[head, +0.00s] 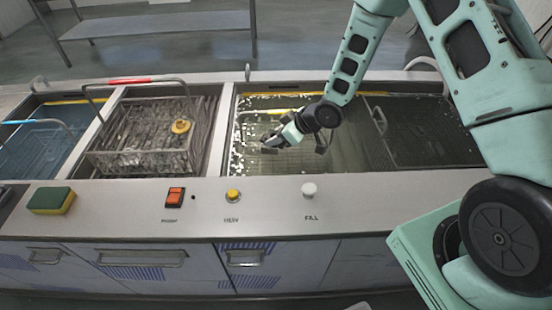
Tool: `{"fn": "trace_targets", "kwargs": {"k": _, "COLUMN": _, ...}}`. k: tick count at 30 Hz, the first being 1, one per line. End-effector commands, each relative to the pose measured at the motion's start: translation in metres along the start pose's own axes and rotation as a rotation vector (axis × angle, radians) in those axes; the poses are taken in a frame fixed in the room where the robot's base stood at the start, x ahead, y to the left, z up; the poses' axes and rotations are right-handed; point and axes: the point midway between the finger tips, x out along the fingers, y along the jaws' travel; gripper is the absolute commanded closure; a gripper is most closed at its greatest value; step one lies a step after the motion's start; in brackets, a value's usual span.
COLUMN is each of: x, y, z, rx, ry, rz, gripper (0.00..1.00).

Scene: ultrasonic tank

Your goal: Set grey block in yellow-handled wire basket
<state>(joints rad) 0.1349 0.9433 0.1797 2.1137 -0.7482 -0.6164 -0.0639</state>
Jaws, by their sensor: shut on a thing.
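My gripper (273,143) is over the middle tank, pointing left and down. It is shut on a small dark grey thing (268,150), which looks like the grey block; the fingers partly hide it. I cannot tell whether it touches the water. A yellow strip (285,94) runs along the back of the middle tank. A dark wire basket (430,140) sits in the tank's right part, partly behind my arm.
A red-handled wire basket (136,163) stands left of the middle tank, with a yellow round thing (181,126) in it. A blue-handled basket (35,150) is far left. The front ledge holds a sponge (51,200), a red switch (175,196) and two knobs.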

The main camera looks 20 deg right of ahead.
Motion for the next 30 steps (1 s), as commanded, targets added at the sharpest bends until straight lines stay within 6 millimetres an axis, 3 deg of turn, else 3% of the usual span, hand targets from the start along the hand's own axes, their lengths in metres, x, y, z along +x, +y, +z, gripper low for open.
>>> {"fn": "trace_targets", "kwargs": {"k": 3, "x": 0.021, "y": -0.004, "z": 0.013, "rx": -0.100, "ry": 0.001, "rz": -0.100, "gripper": 0.92}}
{"fn": "trace_targets", "kwargs": {"k": 10, "x": 0.044, "y": -0.005, "z": 0.038, "rx": -0.250, "ry": 0.002, "rz": -0.251, "gripper": 0.92}}
{"fn": "trace_targets", "kwargs": {"k": 30, "x": 0.071, "y": -0.002, "z": 0.073, "rx": -0.349, "ry": 0.004, "rz": -0.351, "gripper": 0.92}}
